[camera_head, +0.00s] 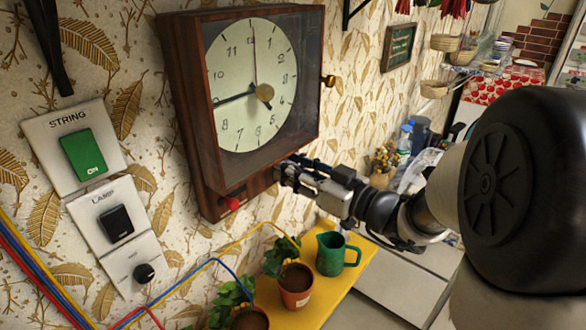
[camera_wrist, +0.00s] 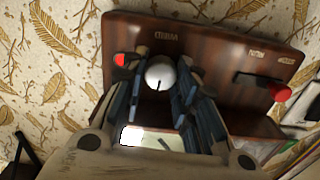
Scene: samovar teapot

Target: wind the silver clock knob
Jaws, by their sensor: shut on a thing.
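The wall clock (camera_head: 250,85) has a dark wooden case and a pale dial. In the wrist view, the silver clock knob (camera_wrist: 160,72) is a round, pale knob with a dark mark, on the case's lower wooden panel (camera_wrist: 215,60). My gripper (camera_head: 281,174) is at the lower right of the case in the head view and hides the knob there. In the wrist view, my gripper (camera_wrist: 162,74) has its blue-grey fingers on both sides of the knob, shut on it.
A red knob (camera_head: 232,203) on a black lever sits at the case's lower left; a small red part (camera_wrist: 119,59) is close beside my fingers. A brass knob (camera_head: 328,80) juts from the case's right side. Below are potted plants (camera_head: 295,284) and a green jug (camera_head: 330,254).

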